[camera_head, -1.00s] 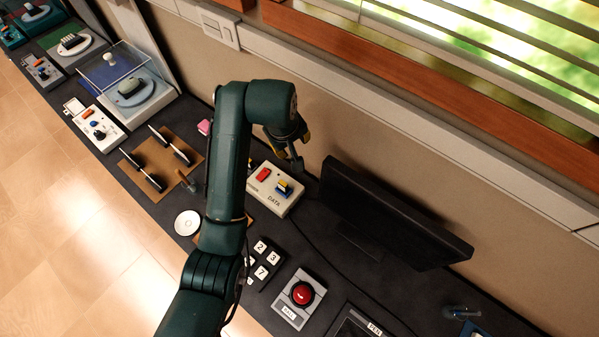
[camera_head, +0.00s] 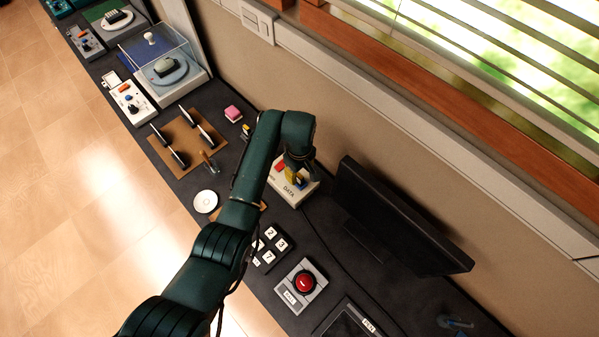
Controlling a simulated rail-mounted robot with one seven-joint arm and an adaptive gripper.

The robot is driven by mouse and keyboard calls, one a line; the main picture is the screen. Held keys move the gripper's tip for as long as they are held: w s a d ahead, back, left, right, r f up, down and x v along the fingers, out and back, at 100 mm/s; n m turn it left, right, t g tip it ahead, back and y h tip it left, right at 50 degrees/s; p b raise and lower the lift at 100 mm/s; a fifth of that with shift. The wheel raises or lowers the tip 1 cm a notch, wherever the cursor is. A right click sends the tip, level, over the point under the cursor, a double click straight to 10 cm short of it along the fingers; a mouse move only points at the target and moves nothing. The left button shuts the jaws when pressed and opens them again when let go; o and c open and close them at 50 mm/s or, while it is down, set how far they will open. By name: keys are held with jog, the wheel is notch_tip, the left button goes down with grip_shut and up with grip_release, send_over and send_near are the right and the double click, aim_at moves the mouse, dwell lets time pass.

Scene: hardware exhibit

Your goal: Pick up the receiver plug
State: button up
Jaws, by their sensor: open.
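A pale box labelled DATA (camera_head: 289,192) lies on the dark counter, with a red part (camera_head: 280,166) and a blue part (camera_head: 301,182) on its top. Either could be the receiver plug; I cannot tell which from the lettering. My gripper (camera_head: 296,173) hangs pointing down over this box, close to the blue part.
A black monitor (camera_head: 398,222) stands right of the box, near the wall. A number keypad (camera_head: 269,246) and a red button box (camera_head: 304,284) lie in front.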

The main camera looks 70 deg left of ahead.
aim_at(299, 176)
notch_tip(299, 176, down, 3)
jog(key=shift+f, duration=0.1)
grip_shut()
dwell(0.4)
